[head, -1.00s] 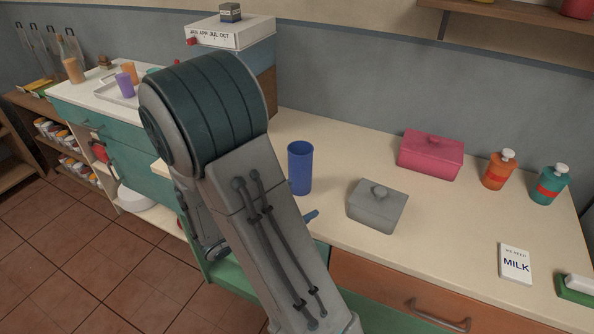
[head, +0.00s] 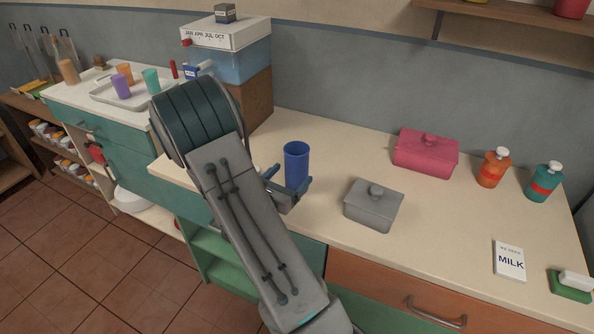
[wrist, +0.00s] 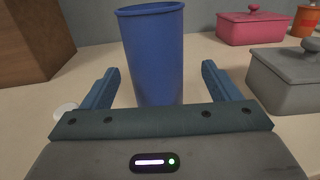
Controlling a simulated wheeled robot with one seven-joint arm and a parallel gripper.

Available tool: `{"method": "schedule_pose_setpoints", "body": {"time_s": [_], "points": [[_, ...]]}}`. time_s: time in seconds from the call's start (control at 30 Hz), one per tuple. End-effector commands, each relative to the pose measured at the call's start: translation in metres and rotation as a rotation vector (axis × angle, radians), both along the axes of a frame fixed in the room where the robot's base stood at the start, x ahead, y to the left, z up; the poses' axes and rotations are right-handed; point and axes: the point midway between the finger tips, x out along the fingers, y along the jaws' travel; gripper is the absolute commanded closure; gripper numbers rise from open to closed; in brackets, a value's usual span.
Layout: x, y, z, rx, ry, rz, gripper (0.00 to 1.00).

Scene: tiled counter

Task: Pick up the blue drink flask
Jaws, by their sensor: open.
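The blue drink flask (head: 296,164) stands upright on the cream counter, left of the grey lidded box. It looks like a tall open-topped blue cup. In the wrist view the flask (wrist: 154,55) rises between and just beyond my two blue-grey fingers. My gripper (head: 288,182) is low over the counter beside the flask, partly hidden behind my arm in the head view. In the wrist view my gripper (wrist: 158,85) is open, with a finger on each side of the flask. A gap shows between each finger and the flask.
A grey lidded box (head: 373,206) stands close on the right, with a pink lidded box (head: 425,152) behind it. A brown block (head: 250,100) supports the dispenser (head: 230,62) at the back left. Orange (head: 493,168) and teal (head: 541,182) bottles stand farther right.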

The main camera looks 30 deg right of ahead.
Motion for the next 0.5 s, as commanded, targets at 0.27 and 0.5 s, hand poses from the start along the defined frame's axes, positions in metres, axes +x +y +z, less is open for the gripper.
{"method": "schedule_pose_setpoints", "body": {"time_s": [0.27, 0.5], "points": [[0.021, -0.034, 0.004, 0.0, -0.001, -0.005, 0.17], [0.027, -0.043, 0.002, 0.001, 0.0, -0.001, 0.17]]}}
